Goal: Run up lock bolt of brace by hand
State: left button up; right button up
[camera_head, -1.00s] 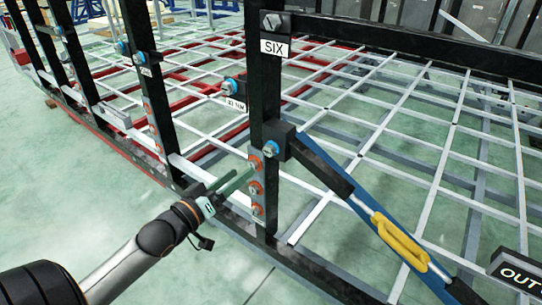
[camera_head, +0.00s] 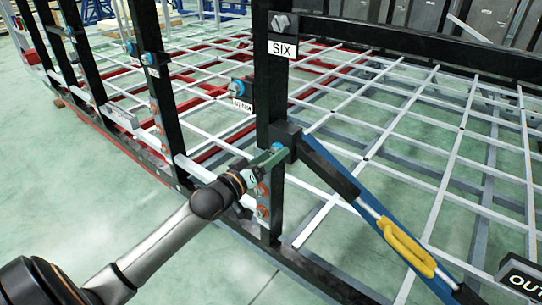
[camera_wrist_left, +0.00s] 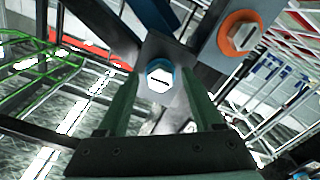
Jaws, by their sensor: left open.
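The lock bolt (camera_head: 277,148) has a silver hex head with a blue ring. It sits at the black bracket of the brace (camera_head: 331,172), on the post under the SIX sign. In the left wrist view the bolt head (camera_wrist_left: 159,76) lies between the two green fingers of my left gripper (camera_wrist_left: 152,88). Gaps show on both sides of the head, so the fingers are open around it and apart from it. In the head view my left gripper (camera_head: 264,160) is at the bolt and partly covers it. My right gripper is not in view.
An orange-ringed bolt (camera_wrist_left: 240,34) sits close beside the lock bolt. More orange-ringed bolts (camera_head: 262,211) run down the post below my gripper. The blue brace with a yellow handle (camera_head: 405,246) slopes down right. A light grid frame (camera_head: 400,110) lies behind.

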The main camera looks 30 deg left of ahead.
pick_arm(q)
jog(key=shift+c, duration=0.4)
grip_shut()
